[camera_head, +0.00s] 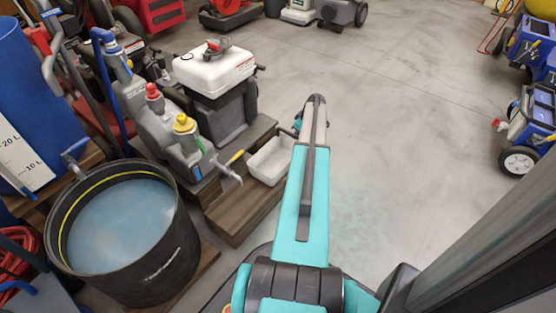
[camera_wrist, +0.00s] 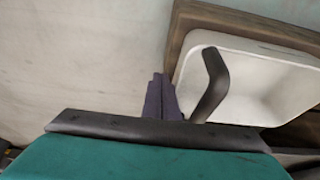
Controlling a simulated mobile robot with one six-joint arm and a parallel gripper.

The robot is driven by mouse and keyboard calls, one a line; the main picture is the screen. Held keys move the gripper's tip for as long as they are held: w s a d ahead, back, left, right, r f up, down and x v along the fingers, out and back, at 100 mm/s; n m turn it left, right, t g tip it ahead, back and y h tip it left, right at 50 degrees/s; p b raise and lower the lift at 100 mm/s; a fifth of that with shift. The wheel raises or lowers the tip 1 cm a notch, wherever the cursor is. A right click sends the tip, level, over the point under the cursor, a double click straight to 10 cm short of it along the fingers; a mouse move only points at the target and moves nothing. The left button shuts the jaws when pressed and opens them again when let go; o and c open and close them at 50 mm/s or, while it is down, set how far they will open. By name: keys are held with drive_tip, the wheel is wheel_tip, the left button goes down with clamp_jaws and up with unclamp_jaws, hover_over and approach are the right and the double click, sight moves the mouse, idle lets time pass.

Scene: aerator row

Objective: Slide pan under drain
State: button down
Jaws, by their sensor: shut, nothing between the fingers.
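The pan (camera_head: 268,160) is a white, shallow rectangular tray on a low wooden step, and it looks empty. It also shows in the wrist view (camera_wrist: 240,85) at the upper right. A grey drain spout (camera_head: 229,176) with a yellow-tipped lever sticks out just left of the pan from a grey machine (camera_head: 165,125). My gripper (camera_wrist: 162,92) is shut and empty, beside the pan's left edge in the wrist view. A dark bent bar (camera_wrist: 213,82) overlaps the pan there; I cannot tell what it belongs to. In the head view my forearm hides the gripper and the pan's right end.
A black tub (camera_head: 125,232) of cloudy bluish liquid stands at the lower left. A white-topped machine (camera_head: 215,85) stands behind the pan on the wooden step (camera_head: 243,213). Blue wheeled machines (camera_head: 528,125) line the right. The concrete floor (camera_head: 400,110) between is clear.

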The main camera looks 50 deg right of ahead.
drive_tip(key=shift+f, duration=0.15)
drive_tip(key=shift+f, duration=0.35)
drive_tip(key=shift+f+b, duration=0.45)
drive_tip(key=shift+f, duration=0.45)
drive_tip(key=shift+a+f, duration=0.1)
drive_tip(key=shift+f, duration=0.05)
idle(0.4)
